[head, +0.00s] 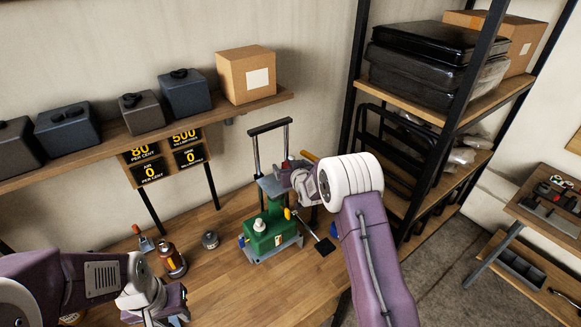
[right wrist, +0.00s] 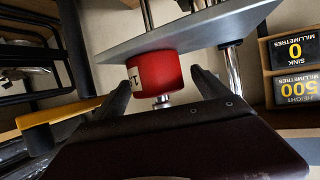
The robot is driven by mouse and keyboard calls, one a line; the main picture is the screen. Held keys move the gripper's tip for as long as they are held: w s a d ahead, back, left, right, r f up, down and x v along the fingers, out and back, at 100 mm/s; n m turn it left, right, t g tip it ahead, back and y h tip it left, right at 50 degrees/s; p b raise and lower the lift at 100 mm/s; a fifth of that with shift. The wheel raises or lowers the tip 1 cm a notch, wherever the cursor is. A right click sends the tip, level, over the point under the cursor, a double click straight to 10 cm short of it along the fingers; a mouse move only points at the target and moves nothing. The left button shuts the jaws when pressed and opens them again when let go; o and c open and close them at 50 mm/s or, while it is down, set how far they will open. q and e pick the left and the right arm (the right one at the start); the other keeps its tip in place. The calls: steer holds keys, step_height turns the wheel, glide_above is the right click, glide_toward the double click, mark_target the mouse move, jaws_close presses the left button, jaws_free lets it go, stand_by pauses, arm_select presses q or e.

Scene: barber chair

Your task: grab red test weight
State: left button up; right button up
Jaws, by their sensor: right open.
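The red test weight (right wrist: 152,70) is a short red cylinder with a pale label in the right wrist view. It sits against a grey plate (right wrist: 180,32), with a metal rod on its far side in the picture. My right gripper (right wrist: 161,80) is open, its two dark fingers on either side of the weight with gaps visible. In the head view my right gripper (head: 284,176) is at the green press-like stand (head: 270,238), largely hiding the weight. My left gripper (head: 172,303) is low at the left over the bench; its jaws are unclear.
The shelf (head: 120,138) holds dark boxes and a carton (head: 246,75). A black rack stands right of the stand.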

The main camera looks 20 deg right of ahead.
steer(key=shift+s+d, duration=0.1)
steer(key=shift+s, duration=0.05)
steer(key=c, duration=0.9)
jaws_close()
steer(key=shift+r, duration=0.3)
steer(key=shift+w+f, duration=0.1)
steer(key=shift+w, duration=0.1)
